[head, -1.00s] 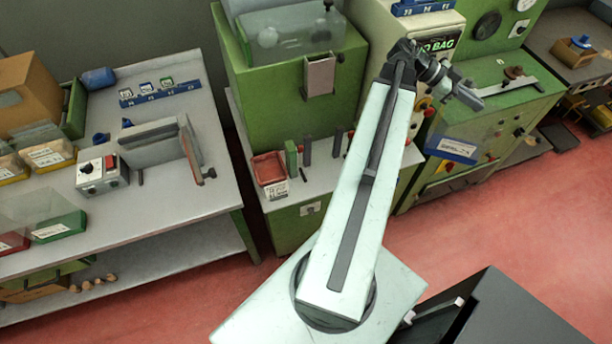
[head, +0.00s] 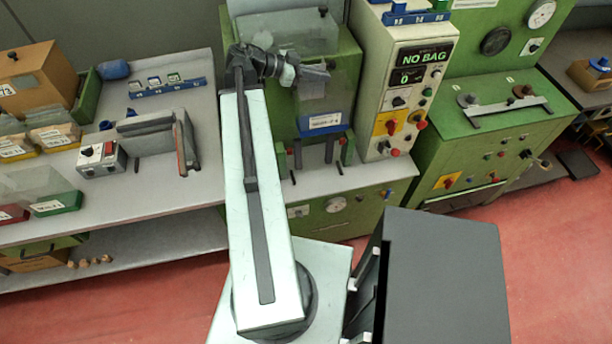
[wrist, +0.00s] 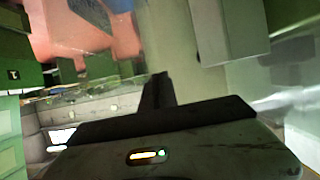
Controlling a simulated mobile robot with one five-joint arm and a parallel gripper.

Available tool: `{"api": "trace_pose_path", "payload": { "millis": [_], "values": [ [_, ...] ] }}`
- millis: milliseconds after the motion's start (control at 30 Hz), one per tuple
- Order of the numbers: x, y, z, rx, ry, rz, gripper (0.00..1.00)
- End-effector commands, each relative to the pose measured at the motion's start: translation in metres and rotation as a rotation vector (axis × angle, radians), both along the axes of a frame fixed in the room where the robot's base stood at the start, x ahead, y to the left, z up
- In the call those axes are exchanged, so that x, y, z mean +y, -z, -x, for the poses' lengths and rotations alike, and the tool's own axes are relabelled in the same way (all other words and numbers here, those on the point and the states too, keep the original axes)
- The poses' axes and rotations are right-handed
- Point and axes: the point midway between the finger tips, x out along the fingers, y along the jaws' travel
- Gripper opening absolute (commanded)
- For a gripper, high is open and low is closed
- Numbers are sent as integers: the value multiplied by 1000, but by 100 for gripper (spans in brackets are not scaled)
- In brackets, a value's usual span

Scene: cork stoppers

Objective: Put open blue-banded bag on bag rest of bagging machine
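The bag (head: 326,99) is clear with a blue band and white label near its bottom. It hangs upright below my gripper (head: 322,73), which appears shut on its top edge. The bagging machine (head: 345,60) is green, with a grey spout partly hidden behind the bag and arm. Its bag rest (head: 313,158), with upright dark posts and green side pieces, lies on the ledge just below the bag in the picture. I cannot tell the height gap between them, or whether the bag's mouth is open. In the wrist view, my dark gripper (wrist: 158,92) shows, but the bag is not clear.
The control panel (head: 408,80) reads "NO BAG" and 0. A green sealing bench (head: 500,130) stands at right. Red floor lies in front.

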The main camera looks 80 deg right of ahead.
Motion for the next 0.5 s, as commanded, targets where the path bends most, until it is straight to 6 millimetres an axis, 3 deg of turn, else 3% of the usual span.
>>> {"api": "trace_pose_path", "payload": {
  "millis": [333,500],
  "values": [
    [0,2,-1,0,-1,0,0],
    [0,28,0,0,1,0,0]
  ]
}}
